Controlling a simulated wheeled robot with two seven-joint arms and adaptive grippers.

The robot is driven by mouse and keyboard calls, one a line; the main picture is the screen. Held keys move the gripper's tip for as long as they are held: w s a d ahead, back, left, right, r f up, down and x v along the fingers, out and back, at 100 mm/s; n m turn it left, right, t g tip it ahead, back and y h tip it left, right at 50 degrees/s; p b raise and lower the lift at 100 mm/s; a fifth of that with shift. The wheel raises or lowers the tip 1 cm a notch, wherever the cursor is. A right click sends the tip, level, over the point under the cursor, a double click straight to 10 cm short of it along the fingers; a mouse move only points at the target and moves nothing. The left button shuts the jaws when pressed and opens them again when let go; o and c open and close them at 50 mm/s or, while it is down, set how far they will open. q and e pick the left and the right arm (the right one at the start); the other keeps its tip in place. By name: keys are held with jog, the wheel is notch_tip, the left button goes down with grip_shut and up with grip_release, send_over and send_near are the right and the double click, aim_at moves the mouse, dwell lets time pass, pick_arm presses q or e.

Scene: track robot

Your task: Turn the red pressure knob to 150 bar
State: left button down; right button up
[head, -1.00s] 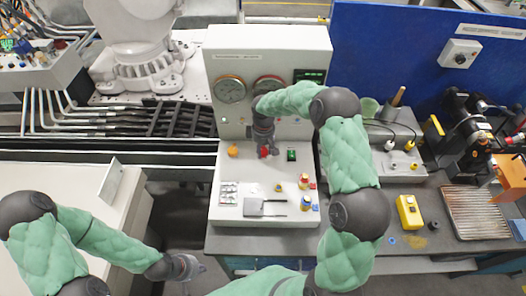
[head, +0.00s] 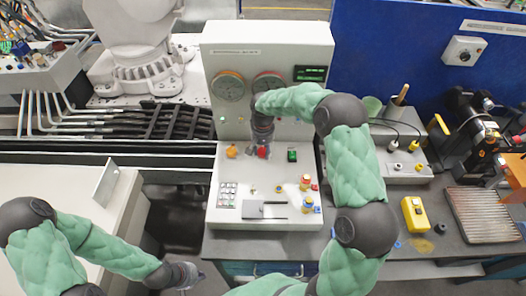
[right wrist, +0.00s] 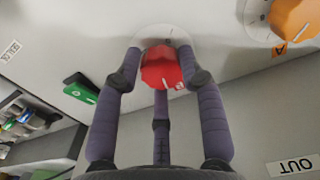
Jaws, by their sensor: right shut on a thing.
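The red knob (head: 263,152) sits on the lower front of the light control panel, between an orange knob (head: 231,152) and a green switch (head: 292,155). In the right wrist view the red knob (right wrist: 161,68) has a white pointer line and a pale round dial behind it, partly hidden. My right gripper (head: 262,143) reaches it from above, and its fingers (right wrist: 160,78) are shut around the knob. My left gripper (head: 190,274) hangs low at the left, away from the panel; its fingers are too small to read.
Two round gauges (head: 229,87) and a dark green-lit display (head: 309,74) are on the upright panel. The sloped desk below carries a keypad (head: 227,194) and yellow-red buttons (head: 306,182). A yellow box (head: 414,214) stands on the bench to the right.

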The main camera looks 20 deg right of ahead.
jog(key=m, duration=0.2)
jog(key=m+b, duration=0.1)
jog(key=shift+s+a+f+m, duration=0.2)
jog(key=shift+s+f+m, duration=0.05)
jog(key=shift+f+m, duration=0.05)
jog(key=shift+a+m+b, duration=0.15)
jog(key=shift+m+b, duration=0.25)
jog(key=shift+m, duration=1.3)
jog(key=o, duration=1)
jog(key=shift+o, duration=0.6)
jog(key=shift+w+a+r, duration=0.1)
jog(key=shift+w+r, duration=0.05)
jog(key=shift+d+r, duration=0.1)
jog(key=shift+d, duration=0.1)
